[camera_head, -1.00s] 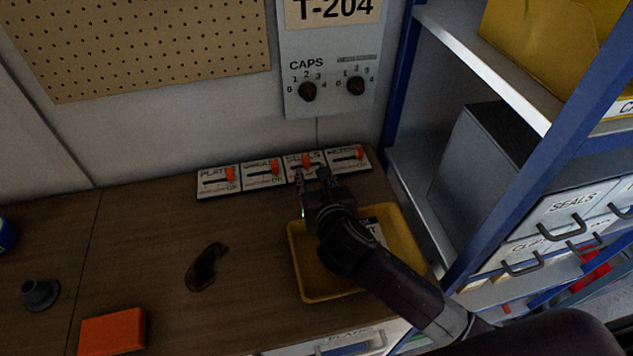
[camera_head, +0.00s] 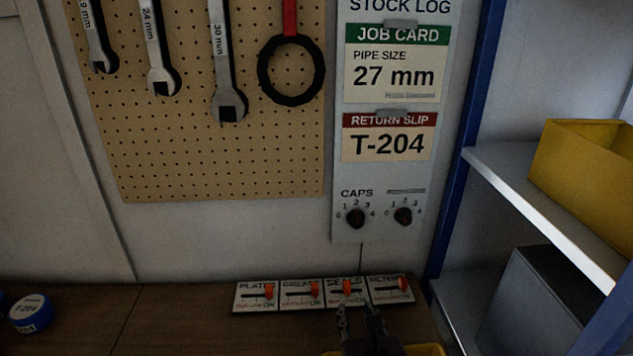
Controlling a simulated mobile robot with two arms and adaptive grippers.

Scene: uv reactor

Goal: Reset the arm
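My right gripper (camera_head: 361,316) shows at the bottom of the head view, just in front of the slider panel marked SEALS (camera_head: 346,291). Its two fingers stand apart, with nothing seen between them. Whether a fingertip touches the panel cannot be told. The rest of my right arm is out of the picture below. My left gripper and arm are not in view.
Slider panels with orange knobs (camera_head: 269,290) line the back of the workbench (camera_head: 190,320). A yellow tray (camera_head: 428,350) edges in below. Wrenches (camera_head: 228,75) hang on the pegboard. A shelf with a yellow bin (camera_head: 585,170) stands at right. The bench's left-middle is clear.

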